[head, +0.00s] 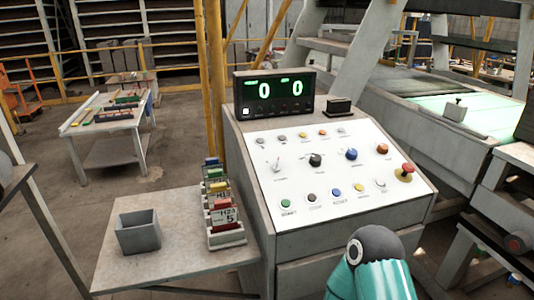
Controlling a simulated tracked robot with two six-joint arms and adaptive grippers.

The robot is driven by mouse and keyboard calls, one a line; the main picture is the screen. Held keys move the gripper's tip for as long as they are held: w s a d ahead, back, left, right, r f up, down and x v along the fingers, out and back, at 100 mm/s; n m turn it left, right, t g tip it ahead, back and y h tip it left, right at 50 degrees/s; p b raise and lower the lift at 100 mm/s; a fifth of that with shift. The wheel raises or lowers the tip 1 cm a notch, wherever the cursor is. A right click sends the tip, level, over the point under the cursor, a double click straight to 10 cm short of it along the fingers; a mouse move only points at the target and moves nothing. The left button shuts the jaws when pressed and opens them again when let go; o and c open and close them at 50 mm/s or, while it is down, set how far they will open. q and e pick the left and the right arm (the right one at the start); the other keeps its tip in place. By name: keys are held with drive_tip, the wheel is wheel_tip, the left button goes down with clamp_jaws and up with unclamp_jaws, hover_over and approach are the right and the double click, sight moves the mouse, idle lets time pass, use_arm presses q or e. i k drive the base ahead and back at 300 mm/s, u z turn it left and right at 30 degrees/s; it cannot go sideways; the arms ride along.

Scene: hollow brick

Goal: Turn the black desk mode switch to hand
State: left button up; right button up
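The black desk mode switch (315,159) sits near the middle of the white sloped panel (330,182) of the control desk. It is a small round black knob with a label below it. The label and the way its pointer faces are too small to read. Nothing touches it. A teal and dark rounded part of my arm stands in front of the desk at the bottom right. Neither of my grippers shows in the head view.
Around the switch are a silver lever (276,165), a blue knob (351,154), an orange knob (382,148), a red mushroom button (407,169) and rows of small buttons. A display (274,91) reads 0 and 0. A side table holds a grey bin (139,232) and a card rack (226,235).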

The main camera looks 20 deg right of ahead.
sight(315, 159)
drive_tip(key=u, duration=0.55)
drive_tip(key=k, duration=1.45)
drive_tip(key=z, duration=0.85)
drive_tip(key=i, duration=1)
drive_tip(key=u, duration=0.1)
